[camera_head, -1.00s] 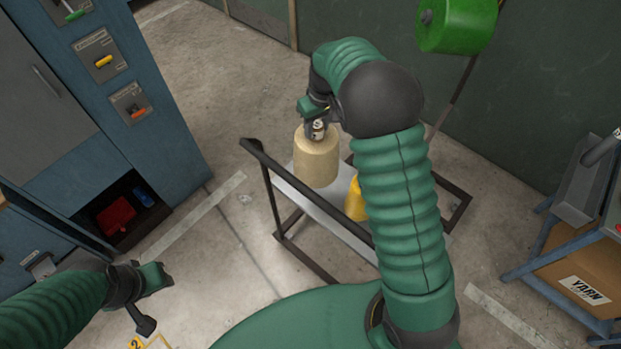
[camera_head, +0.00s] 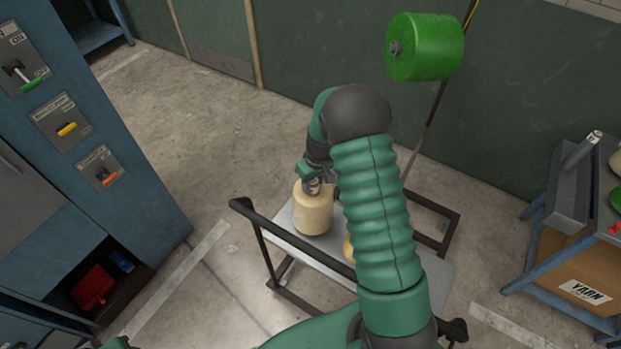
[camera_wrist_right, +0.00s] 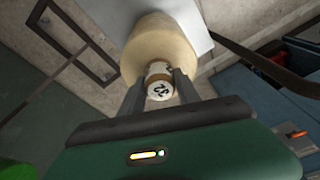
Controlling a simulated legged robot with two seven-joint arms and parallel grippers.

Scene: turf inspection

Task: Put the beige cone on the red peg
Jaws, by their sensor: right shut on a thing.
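The beige cone (camera_head: 313,211) hangs below my right gripper (camera_head: 313,184), over or on the cart's pale top; I cannot tell whether it touches. In the right wrist view, both fingers of the gripper (camera_wrist_right: 160,88) are shut on the narrow labelled core of the beige cone (camera_wrist_right: 158,45). Only a sliver of my left gripper (camera_head: 115,343) shows at the bottom left edge, and its jaws cannot be made out. I cannot identify a red peg; a small red thing (camera_head: 615,230) at the right edge is cut off.
The cart (camera_head: 285,237) has dark rails, and a yellow cone (camera_head: 349,249) on it is mostly hidden by my right arm. A green cone (camera_head: 428,47) is mounted high near the wall. A blue switch cabinet (camera_head: 130,190) stands left, a blue-framed bench (camera_head: 533,232) right.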

